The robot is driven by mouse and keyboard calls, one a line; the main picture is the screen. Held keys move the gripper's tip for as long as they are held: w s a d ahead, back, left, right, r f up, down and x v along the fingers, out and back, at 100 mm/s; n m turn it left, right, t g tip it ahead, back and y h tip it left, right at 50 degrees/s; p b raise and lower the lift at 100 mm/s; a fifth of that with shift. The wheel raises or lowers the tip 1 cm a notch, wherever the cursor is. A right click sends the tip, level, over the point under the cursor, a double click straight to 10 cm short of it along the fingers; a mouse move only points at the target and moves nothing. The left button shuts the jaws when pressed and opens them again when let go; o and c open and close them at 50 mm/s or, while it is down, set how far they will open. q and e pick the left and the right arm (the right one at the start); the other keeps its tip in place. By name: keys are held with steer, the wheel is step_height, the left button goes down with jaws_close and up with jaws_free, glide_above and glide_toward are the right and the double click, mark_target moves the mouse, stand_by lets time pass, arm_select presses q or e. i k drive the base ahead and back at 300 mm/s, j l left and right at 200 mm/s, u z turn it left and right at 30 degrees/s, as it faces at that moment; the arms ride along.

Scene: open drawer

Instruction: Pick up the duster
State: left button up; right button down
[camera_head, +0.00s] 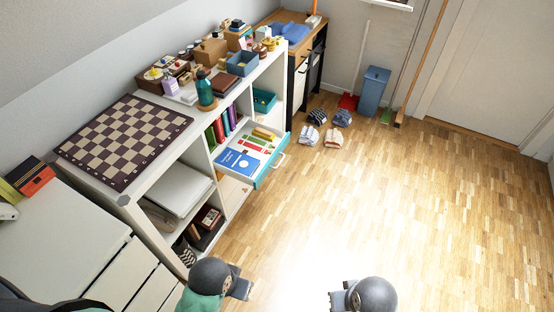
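I cannot pick out the duster for certain. Long-handled cleaning tools lean in the far corner: one with an orange handle (424,65) and a dark one with a green head (386,115). A red dustpan (348,102) with a long pale handle stands left of the blue bin. My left gripper (243,283) is low in the picture, over the floor in front of the white shelf. My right gripper (337,300) is at the bottom centre over bare floor. Both are far from the corner tools, and nothing shows in either. Their finger gaps are not clear.
A drawer (277,163) with stationery juts open from the white shelf. A chessboard (125,138) and a teal bottle (205,91) are on top. A blue bin (373,90) and several slippers (311,136) are on the floor. The floor (420,220) at right is clear.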

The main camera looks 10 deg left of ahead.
mark_target(267, 135)
steer(key=u, duration=3.75)
steer(key=z, duration=3.4)
steer(key=i+l+z, duration=0.2)
steer(key=i, duration=0.3)
